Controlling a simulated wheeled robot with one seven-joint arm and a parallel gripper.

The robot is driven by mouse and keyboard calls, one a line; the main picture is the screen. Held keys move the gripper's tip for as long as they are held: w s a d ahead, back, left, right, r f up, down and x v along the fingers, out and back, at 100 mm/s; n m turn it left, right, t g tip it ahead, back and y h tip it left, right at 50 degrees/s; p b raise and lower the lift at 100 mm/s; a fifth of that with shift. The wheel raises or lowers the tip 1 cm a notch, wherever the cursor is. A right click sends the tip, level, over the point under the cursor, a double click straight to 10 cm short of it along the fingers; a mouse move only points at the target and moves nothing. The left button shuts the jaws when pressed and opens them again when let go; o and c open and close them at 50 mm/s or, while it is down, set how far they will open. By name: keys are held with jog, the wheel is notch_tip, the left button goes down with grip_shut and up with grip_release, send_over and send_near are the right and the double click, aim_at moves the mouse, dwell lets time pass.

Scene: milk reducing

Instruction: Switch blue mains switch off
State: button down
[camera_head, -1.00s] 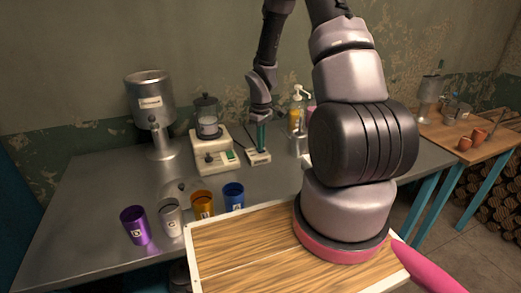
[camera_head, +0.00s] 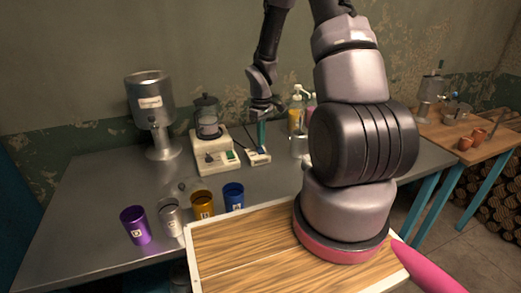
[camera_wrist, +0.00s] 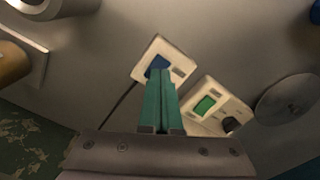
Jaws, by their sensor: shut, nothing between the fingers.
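The blue mains switch (camera_wrist: 158,63) sits on a small cream box (camera_wrist: 175,54), seen in the wrist view just beyond my fingertips. The box also shows on the table in the head view (camera_head: 258,158). My gripper (camera_wrist: 160,76) has green fingers that are closed together with nothing between them. Its tips overlap the lower edge of the blue switch in the wrist view; I cannot tell whether they touch it. In the head view my gripper (camera_head: 262,146) points down just above the box.
A cream appliance (camera_head: 213,158) with a green display and a glass jar stands left of the box. Bottles (camera_head: 296,115) stand close behind on the right. Purple, grey, orange and blue cups (camera_head: 134,226) line the table front. A wooden-topped tray (camera_head: 240,250) is nearer.

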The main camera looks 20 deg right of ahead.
jog(key=shift+r, duration=2.2)
jog(key=shift+r, duration=0.1)
notch_tip(320, 180, up, 10)
jog(key=m+t, duration=0.2)
send_over(261, 151)
jog(key=s, duration=0.1)
jog(key=s+a+r+m+t, duration=0.1)
jog(key=s+r+m, duration=0.3)
jog(key=r, duration=0.6)
jog(key=s+a+r+m+t+y, duration=0.1)
jog(key=s+a+r+m+t, duration=0.1)
jog(key=s+r, duration=0.4)
jog(key=s+a+r+m+t+y, duration=0.1)
jog(key=s+a+r+m+t, duration=0.1)
jog(key=s+r, duration=0.5)
jog(key=s, duration=0.3)
jog(key=shift+a, duration=0.3)
